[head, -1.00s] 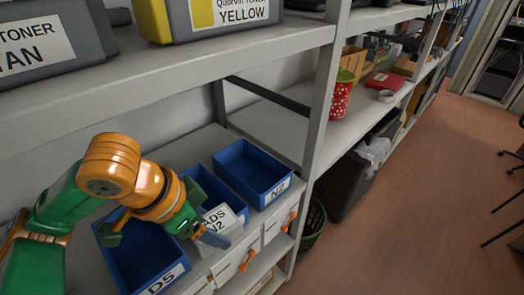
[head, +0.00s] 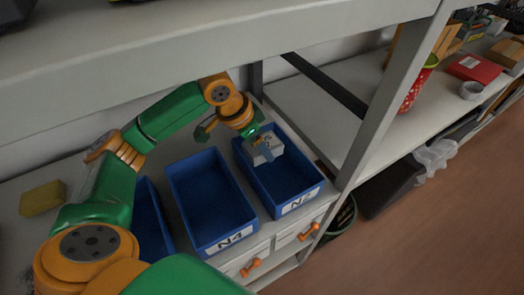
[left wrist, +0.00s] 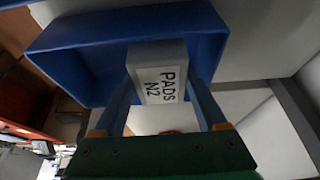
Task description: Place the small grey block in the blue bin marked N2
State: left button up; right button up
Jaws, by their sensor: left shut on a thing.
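The small grey block (head: 264,152) carries a white label, which reads "PADS N2" in the left wrist view (left wrist: 160,72). My left gripper (head: 257,148) is shut on it, with one finger on each side in the left wrist view (left wrist: 161,95). The blue bin marked N2 (head: 299,202) stands at the right end of the bins on the shelf. The block is over the far part of this bin's opening; its exact height above the floor of the bin is hard to tell. The bin also shows behind the block (left wrist: 75,48). My right gripper is not in view.
A blue bin marked N4 (head: 232,238) stands empty just left of it, and another blue bin (head: 150,220) is partly hidden by my arm. A shelf post (head: 385,110) rises close on the right. The upper shelf (head: 200,50) hangs above. A yellow block (head: 42,198) lies far left.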

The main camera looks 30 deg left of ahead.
pick_arm(q)
jog(key=shift+w+a+f+p, duration=0.15)
jog(key=shift+w+f, duration=0.2)
jog(key=shift+f, duration=0.6)
jog(key=shift+w+a+f+p, duration=0.15)
jog(key=shift+w+f, duration=0.15)
jog(key=shift+f, duration=0.65)
jog(key=shift+w+a+f+p, duration=0.15)
jog(key=shift+w+f, duration=0.2)
jog(key=shift+f, duration=0.6)
jog(key=o, duration=1.1)
jog(key=v, duration=1.2)
jog(key=shift+r, duration=0.1)
